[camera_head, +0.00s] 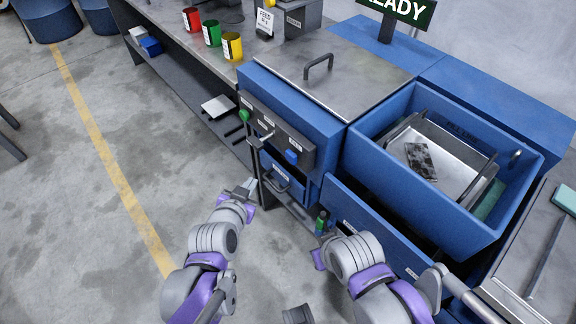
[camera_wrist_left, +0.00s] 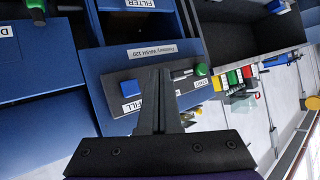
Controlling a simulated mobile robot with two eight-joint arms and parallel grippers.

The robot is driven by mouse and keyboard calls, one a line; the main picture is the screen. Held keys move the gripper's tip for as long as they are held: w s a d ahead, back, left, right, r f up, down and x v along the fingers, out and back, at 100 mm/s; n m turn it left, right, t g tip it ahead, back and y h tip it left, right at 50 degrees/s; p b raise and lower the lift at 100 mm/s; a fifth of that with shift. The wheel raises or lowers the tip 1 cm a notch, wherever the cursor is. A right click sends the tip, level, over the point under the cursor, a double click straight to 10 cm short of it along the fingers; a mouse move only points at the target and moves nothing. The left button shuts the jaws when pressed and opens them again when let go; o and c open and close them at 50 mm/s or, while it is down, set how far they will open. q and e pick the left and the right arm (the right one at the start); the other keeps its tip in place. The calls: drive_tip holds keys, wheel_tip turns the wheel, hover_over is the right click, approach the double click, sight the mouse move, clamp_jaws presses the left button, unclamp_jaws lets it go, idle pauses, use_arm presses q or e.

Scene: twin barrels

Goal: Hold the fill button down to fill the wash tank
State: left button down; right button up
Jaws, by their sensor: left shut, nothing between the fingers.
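The blue fill button (camera_head: 292,157) sits at the right end of the grey control panel (camera_head: 275,128) on the front of the blue machine. In the left wrist view the blue button (camera_wrist_left: 130,89) is beside a label reading FILL (camera_wrist_left: 132,105). My left gripper (camera_head: 248,186) is shut and empty, below and left of the panel in the head view, apart from the button. Its fingers (camera_wrist_left: 157,100) stand together in front of the panel in the wrist view, between the blue and green buttons. My right arm's purple wrist shows low by the open drawer; its fingertips are not clear.
A green button (camera_head: 244,116) and a small lever (camera_head: 266,136) share the panel. The open blue basin (camera_head: 520,157) holds a metal tray with a dark-stained piece. A sign ending in "EADY" (camera_head: 398,8) stands behind. Red, green and yellow cups (camera_head: 232,47) line the bench.

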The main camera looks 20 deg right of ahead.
use_arm(q)
drive_tip(key=shift+d, duration=0.2)
drive_tip(key=p, duration=0.3)
approach(286, 158)
drive_tip(key=shift+a+x, duration=0.25)
drive_tip(key=shift+x, duration=1)
drive_tip(key=shift+a+x, duration=0.25)
drive_tip(key=shift+x, duration=1.05)
drive_tip(key=shift+w+f, duration=0.2)
drive_tip(key=shift+w, duration=0.05)
drive_tip(key=shift+w+d, duration=0.1)
drive_tip(key=shift+d, duration=0.25)
drive_tip(key=shift+w+d, duration=0.15)
drive_tip(key=shift+d, duration=0.3)
idle(3.5)
